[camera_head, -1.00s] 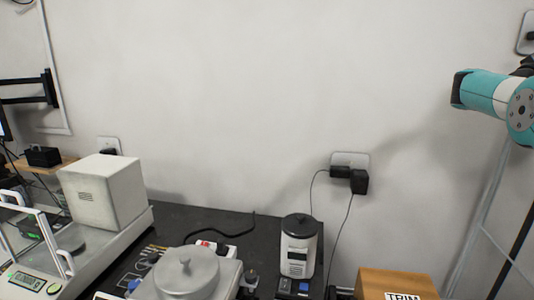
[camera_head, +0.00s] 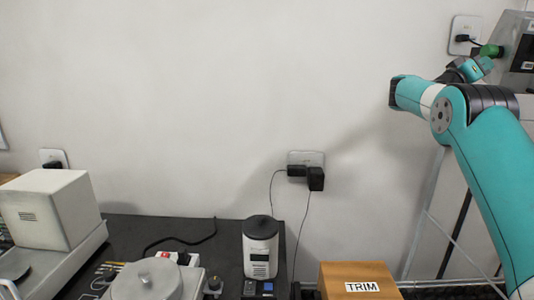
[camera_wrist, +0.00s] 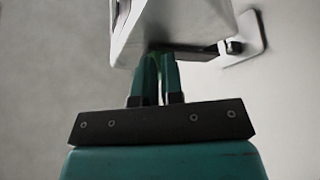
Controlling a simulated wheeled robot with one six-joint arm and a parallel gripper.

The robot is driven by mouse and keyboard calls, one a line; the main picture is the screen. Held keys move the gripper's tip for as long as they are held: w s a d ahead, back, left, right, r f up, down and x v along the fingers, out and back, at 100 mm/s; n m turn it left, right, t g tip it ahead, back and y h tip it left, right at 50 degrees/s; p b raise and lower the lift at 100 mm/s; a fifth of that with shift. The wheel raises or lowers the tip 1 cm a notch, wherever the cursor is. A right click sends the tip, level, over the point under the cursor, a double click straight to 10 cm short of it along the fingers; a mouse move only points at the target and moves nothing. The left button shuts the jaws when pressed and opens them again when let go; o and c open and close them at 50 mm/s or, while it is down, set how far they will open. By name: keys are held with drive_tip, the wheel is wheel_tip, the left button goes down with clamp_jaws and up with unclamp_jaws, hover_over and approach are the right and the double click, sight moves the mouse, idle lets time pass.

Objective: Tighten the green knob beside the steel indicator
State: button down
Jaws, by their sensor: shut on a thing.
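The steel indicator (camera_head: 520,48) is a grey metal box on the wall at the upper right, cut off by the picture's edge. The green knob (camera_head: 490,51) sticks out from its left side. My gripper (camera_head: 484,62) is at the knob, with its jaws shut on it. In the wrist view the two fingers of my gripper (camera_wrist: 158,68) reach up to the underside of the steel indicator (camera_wrist: 170,25). The knob is mostly hidden there between and behind the fingers.
A wall socket (camera_head: 465,34) with a black plug is just left of the indicator.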

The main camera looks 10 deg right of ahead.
drive_tip(key=shift+w+d+f+p, duration=0.15)
drive_tip(key=shift+w+d+p, duration=0.15)
drive_tip(key=shift+w+p, duration=0.15)
drive_tip(key=shift+s, duration=0.1)
idle(0.4)
drive_tip(key=w+a+b, duration=0.1)
drive_tip(key=a+b, duration=0.1)
drive_tip(key=a, duration=0.4)
drive_tip(key=shift+w+f, duration=0.25)
drive_tip(key=shift+f, duration=0.2)
drive_tip(key=shift+r, duration=0.1)
